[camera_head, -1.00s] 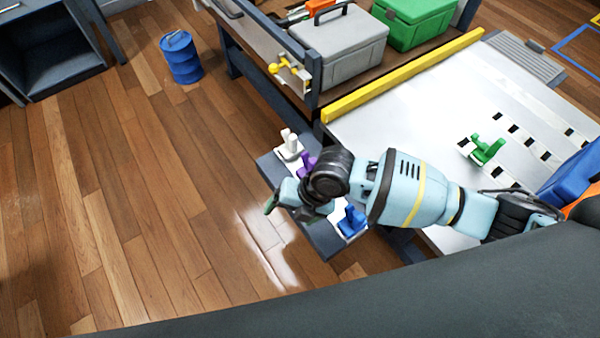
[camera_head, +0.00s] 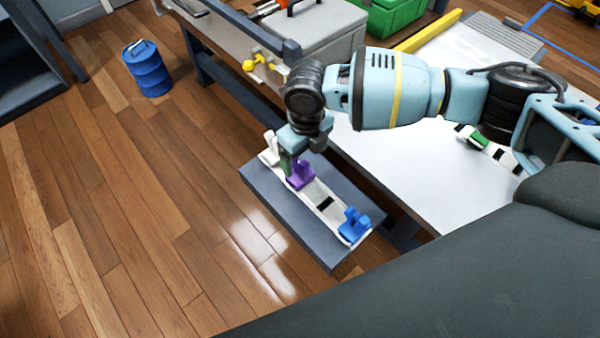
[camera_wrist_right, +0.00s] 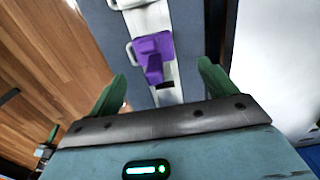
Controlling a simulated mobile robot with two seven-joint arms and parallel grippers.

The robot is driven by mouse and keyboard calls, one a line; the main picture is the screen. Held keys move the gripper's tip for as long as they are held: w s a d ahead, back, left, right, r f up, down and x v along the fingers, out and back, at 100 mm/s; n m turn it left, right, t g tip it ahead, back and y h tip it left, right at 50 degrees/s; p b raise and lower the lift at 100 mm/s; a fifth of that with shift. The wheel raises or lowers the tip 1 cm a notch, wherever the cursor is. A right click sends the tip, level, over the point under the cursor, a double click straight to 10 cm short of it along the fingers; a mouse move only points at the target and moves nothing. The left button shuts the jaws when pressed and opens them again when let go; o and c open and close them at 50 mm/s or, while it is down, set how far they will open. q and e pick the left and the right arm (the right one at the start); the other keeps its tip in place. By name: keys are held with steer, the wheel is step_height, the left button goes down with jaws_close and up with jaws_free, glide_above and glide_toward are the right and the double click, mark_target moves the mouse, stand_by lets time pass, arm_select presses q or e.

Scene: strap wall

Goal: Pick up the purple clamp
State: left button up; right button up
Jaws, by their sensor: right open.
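The purple clamp (camera_head: 301,175) stands on a white strip (camera_head: 322,204) on a grey shelf, between a white clamp and a blue clamp. It also shows in the right wrist view (camera_wrist_right: 153,50), ahead of the fingertips and between their lines. My right gripper (camera_head: 300,158) is open and empty, just above and beside the purple clamp. In the right wrist view its green fingers (camera_wrist_right: 161,82) are spread wide on either side of the strip. Contact with the clamp does not show. My left gripper is not in view.
The white clamp (camera_head: 270,148) is close to the gripper. The blue clamp (camera_head: 354,225) stands at the strip's near end. The white-topped table (camera_head: 400,185) lies to the right, with a green clamp (camera_head: 477,140). A blue barrel (camera_head: 148,70) stands on open floor.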

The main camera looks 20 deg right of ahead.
mark_target(301, 171)
step_height(301, 171, down, 2)
steer(key=shift+a+f+b, duration=0.1)
steer(key=shift+f+b, duration=0.2)
steer(key=f, duration=0.1)
steer(key=f+b, duration=0.1)
steer(key=f, duration=0.2)
steer(key=shift+a+f+b, duration=0.3)
steer(key=shift+a+f, duration=0.05)
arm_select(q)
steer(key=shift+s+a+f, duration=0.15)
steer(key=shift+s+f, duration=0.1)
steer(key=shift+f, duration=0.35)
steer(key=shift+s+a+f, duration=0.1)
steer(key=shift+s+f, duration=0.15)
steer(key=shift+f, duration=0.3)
arm_select(e)
steer(key=shift+r, duration=0.1)
steer(key=shift+c, duration=0.8)
steer(key=c, duration=0.8)
steer(key=shift+c, duration=0.2)
steer(key=shift+r, duration=0.1)
